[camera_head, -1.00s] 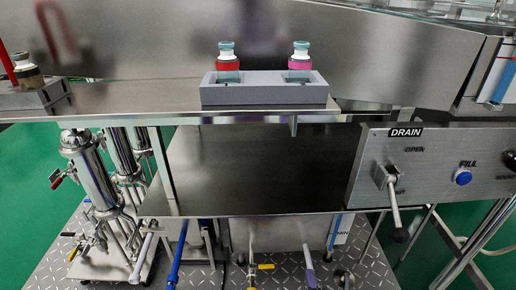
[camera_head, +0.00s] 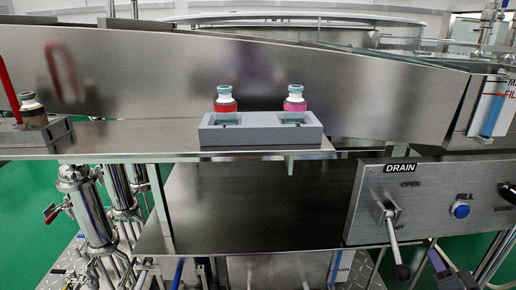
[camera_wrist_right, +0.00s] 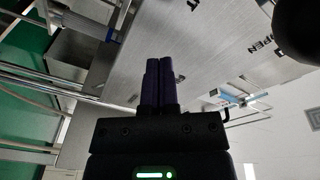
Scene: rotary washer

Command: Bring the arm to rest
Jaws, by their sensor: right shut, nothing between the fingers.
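My right gripper (camera_head: 437,262) shows at the lower right edge of the head view, just below the control panel (camera_head: 440,208). In the right wrist view its two dark purple fingers (camera_wrist_right: 159,62) are together, with nothing between them. The panel's labelled face lies beyond the fingers in that view. My left gripper is in neither current view.
A grey holder (camera_head: 262,141) with red-capped (camera_head: 225,101) and pink-capped (camera_head: 295,101) vials stands on the steel shelf. Metal filter housings (camera_head: 88,208) stand at the left.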

